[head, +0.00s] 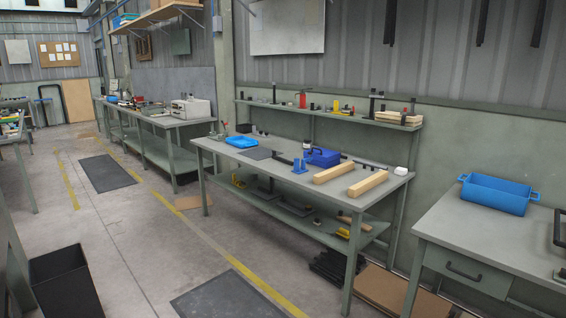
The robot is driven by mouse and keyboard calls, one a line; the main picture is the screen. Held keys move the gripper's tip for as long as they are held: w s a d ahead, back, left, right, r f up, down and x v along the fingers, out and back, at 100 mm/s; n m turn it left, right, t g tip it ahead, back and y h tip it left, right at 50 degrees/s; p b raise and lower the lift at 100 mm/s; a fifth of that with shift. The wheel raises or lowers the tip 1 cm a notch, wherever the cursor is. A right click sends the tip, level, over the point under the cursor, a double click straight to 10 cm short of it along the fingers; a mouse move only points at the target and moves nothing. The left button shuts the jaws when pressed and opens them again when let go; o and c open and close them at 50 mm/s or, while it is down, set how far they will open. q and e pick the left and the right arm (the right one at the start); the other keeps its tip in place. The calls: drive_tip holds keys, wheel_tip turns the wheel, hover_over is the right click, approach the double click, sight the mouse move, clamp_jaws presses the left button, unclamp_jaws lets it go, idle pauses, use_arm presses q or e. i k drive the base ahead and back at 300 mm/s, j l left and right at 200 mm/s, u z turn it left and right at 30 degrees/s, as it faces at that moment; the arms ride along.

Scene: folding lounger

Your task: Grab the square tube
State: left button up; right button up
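I cannot single out a square tube for certain in the head view. Several dark long pieces (332,268) lie on the floor under the right end of the middle workbench (225,157); their cross-section is too small to tell. Several dark bars (482,22) hang on the wall at the upper right. Two pale wooden beams (368,184) lie on the middle workbench. Neither of my grippers shows in this view.
A blue open bin (494,195) stands on the right table (455,228), which has a drawer. A blue toolbox (322,157) sits on the middle workbench. A black bin (62,285) stands at the lower left. The floor aisle with dark mats (106,172) is mostly clear.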

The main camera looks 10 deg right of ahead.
sight(274, 157)
drive_tip(key=i+u, duration=0.3)
drive_tip(key=i, duration=0.3)
drive_tip(key=i+j+u, duration=0.1)
drive_tip(key=i+u, duration=0.15)
drive_tip(key=i, duration=1.95)
drive_tip(key=i+l, duration=0.15)
drive_tip(key=i, duration=0.55)
drive_tip(key=i+l, duration=0.1)
drive_tip(key=i, duration=0.6)
drive_tip(key=i+l, duration=0.15)
drive_tip(key=i, duration=0.5)
drive_tip(key=i+j+u, duration=0.2)
drive_tip(key=i+u, duration=0.25)
drive_tip(key=i+j+u, duration=0.15)
drive_tip(key=i+u, duration=0.15)
drive_tip(key=u, duration=0.15)
drive_tip(key=i+u, duration=0.45)
drive_tip(key=i+l+u, duration=0.2)
drive_tip(key=u, duration=0.2)
drive_tip(key=z, duration=0.4)
drive_tip(key=i+z, duration=0.15)
drive_tip(key=z, duration=0.25)
drive_tip(key=j+z, duration=0.1)
drive_tip(key=z, duration=0.3)
drive_tip(key=i+j+z, duration=0.1)
drive_tip(key=z, duration=0.35)
drive_tip(key=j+z, duration=0.1)
drive_tip(key=z, duration=0.3)
